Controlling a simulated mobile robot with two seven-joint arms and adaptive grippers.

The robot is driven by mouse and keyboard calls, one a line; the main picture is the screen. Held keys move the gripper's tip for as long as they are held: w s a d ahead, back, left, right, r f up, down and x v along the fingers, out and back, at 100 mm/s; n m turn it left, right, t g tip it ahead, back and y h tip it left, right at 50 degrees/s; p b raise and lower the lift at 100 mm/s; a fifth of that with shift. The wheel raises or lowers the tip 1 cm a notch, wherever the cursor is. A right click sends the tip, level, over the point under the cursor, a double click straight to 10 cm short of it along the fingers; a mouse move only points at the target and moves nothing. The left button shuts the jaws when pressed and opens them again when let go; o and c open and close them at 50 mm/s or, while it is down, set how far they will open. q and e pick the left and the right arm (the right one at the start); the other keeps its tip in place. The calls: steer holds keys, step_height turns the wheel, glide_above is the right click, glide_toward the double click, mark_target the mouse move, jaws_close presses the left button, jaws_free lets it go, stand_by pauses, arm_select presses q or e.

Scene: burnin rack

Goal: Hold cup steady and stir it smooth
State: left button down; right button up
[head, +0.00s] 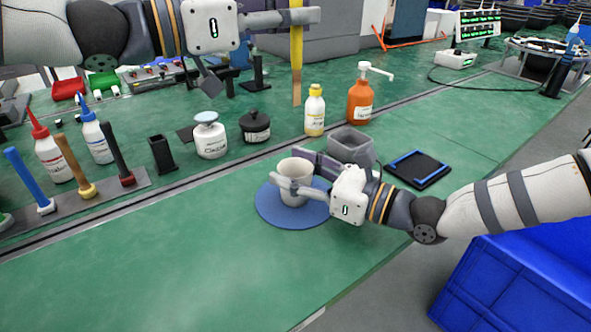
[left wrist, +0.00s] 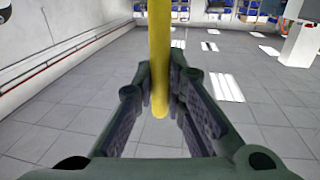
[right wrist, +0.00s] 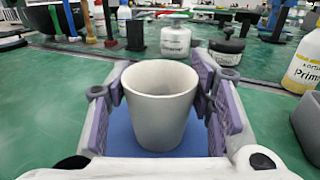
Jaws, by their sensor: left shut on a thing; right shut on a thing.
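A pale grey cup (head: 296,194) stands upright on a round blue mat (head: 268,208) on the green bench. My right gripper (head: 294,178) is shut around the cup's sides, and the right wrist view shows the cup (right wrist: 160,112) between its two pads. The cup's bottom inside is hidden. My left gripper (head: 298,16) is shut on a yellow-handled stirring stick (head: 297,45), which hangs upright with its brown lower end (head: 297,92) above the cup's rim and clear of it. The left wrist view shows its yellow end (left wrist: 160,60) between the fingers.
Behind the cup stand a yellow-capped bottle (head: 314,112), an orange pump bottle (head: 360,100), a white-lidded jar (head: 210,138) and a black pot (head: 255,127). A grey bin (head: 350,146) is close beside the right gripper. The bench front left is clear.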

stand_by(0.4)
arm_select(q)
step_height(320, 180, down, 17)
steer(key=w+a+n, duration=0.1)
steer(key=n, duration=0.1)
steer(key=shift+w+a+f, duration=0.15)
steer(key=shift+w+a, duration=0.05)
steer(key=shift+w, duration=0.1)
stand_by(0.5)
